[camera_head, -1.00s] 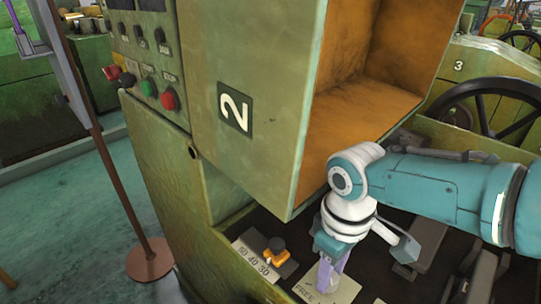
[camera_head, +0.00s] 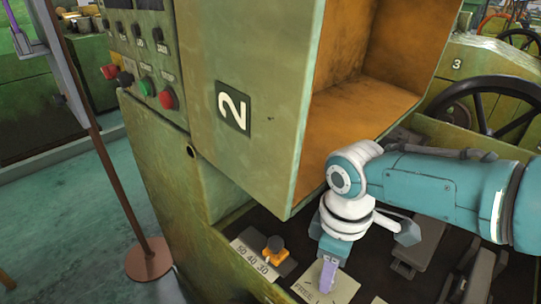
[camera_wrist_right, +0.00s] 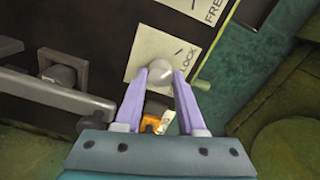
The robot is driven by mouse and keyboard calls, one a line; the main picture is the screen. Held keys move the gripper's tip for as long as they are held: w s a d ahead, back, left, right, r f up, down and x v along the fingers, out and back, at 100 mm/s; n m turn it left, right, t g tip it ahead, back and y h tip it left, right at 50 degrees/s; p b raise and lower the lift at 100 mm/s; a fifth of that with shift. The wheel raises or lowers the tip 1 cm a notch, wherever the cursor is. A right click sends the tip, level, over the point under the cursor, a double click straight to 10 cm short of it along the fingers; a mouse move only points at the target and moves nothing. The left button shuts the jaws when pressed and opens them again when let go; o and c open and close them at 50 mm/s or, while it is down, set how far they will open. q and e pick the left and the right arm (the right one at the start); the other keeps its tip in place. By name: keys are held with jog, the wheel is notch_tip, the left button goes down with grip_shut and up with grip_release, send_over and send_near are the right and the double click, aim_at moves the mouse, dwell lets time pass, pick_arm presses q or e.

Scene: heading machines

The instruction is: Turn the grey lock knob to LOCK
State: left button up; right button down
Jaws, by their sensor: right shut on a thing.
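The knob's pointer direction cannot be told.
An orange-and-black knob (camera_head: 274,248) stands beside a plate (camera_head: 253,260) with numbers, left of the right gripper. The green machine box marked 2 (camera_head: 235,105) hangs just above. Dark levers (camera_head: 425,250) lie to the right. A brown pole stand (camera_head: 148,260) is on the floor.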

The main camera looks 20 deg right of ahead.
jog(key=c, duration=0.5)
grip_release()
notch_tip(320, 180, up, 10)
jog(key=p, duration=0.5)
